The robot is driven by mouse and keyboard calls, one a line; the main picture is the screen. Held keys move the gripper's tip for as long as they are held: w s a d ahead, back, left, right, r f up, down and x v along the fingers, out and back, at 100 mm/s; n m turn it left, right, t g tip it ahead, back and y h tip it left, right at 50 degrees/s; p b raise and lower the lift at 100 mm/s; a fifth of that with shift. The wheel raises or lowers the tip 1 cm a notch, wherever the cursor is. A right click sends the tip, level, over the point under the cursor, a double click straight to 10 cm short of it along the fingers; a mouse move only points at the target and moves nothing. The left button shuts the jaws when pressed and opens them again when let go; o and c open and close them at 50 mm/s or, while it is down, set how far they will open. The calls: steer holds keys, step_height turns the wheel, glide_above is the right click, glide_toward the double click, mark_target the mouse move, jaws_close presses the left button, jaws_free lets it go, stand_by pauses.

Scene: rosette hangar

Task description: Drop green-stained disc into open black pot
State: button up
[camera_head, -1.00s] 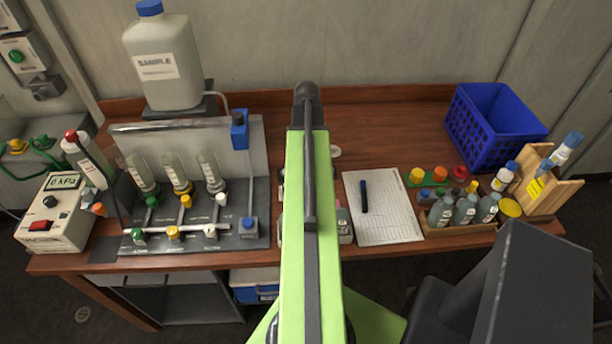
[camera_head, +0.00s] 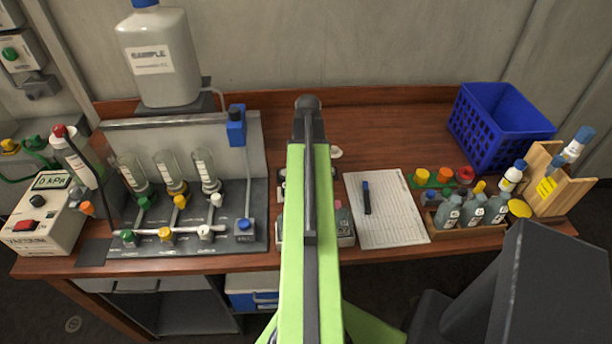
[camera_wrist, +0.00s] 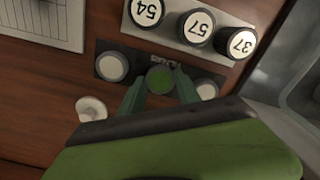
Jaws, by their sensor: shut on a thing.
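In the wrist view, my gripper (camera_wrist: 160,88) has its two green fingers closed on a round green-stained disc (camera_wrist: 159,79). The disc sits between the fingertips, at the middle of a dark block (camera_wrist: 133,70). I cannot tell whether it is still seated there or lifted clear. Pale round discs show at the block's left (camera_wrist: 112,67) and right (camera_wrist: 207,89). No open black pot is clearly visible. In the head view my arm hides the gripper and disc.
A small white knobbed piece (camera_wrist: 91,108) lies left of the block. In the head view, a paper sheet with a pen (camera_head: 366,197), a rack of bottles (camera_head: 470,235) and a blue basket (camera_head: 492,130) stand right. A glassware rig (camera_head: 180,215) stands left.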

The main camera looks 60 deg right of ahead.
steer(key=shift+r, duration=0.1)
steer(key=shift+w+r+p, duration=0.1)
steer(key=shift+r+p, duration=1.35)
steer(key=shift+p, duration=0.1)
steer(key=shift+w+d+r+p, duration=0.25)
steer(key=shift+w+d, duration=0.5)
steer(key=shift+d, duration=0.8)
steer(key=shift+w+d+r+p, duration=0.25)
steer(key=shift+w+d, duration=0.55)
steer(key=shift+d, duration=0.8)
steer(key=shift+w+d+r+p, duration=0.25)
steer(key=shift+w+d, duration=0.5)
steer(key=shift+d, duration=0.8)
steer(key=shift+f+b, duration=0.3)
